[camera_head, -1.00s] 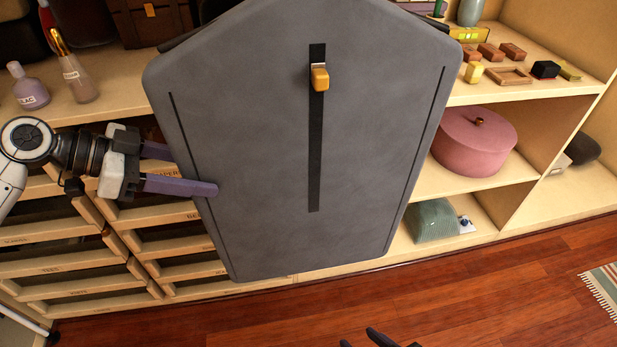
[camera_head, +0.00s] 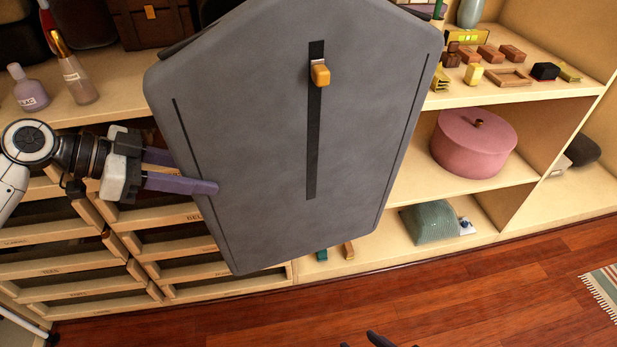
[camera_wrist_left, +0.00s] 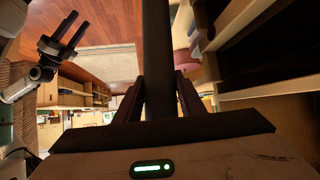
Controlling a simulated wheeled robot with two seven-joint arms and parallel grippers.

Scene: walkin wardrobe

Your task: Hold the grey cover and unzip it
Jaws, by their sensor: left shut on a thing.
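The grey cover (camera_head: 270,150) hangs in front of the shelves in the head view, slightly tilted, its lower end toward the left. A black zip strip (camera_head: 315,140) runs down its middle. The orange zip pull (camera_head: 320,75) is near the strip's top. My left gripper (camera_head: 198,176) is shut on the cover's left edge, one finger in front and the other partly hidden behind. In the left wrist view the cover's dark edge (camera_wrist_left: 157,60) stands between the fingers. My right gripper (camera_wrist_left: 68,30) is open and empty, apart from the cover; only its dark tips show at the head view's bottom edge.
Drawers (camera_head: 60,240) and a shelf with bottles (camera_head: 75,80) are behind on the left. A pink round box (camera_head: 473,143) and a green ribbed item (camera_head: 430,221) stand on the right shelves. The wooden floor (camera_head: 480,290) in front is clear.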

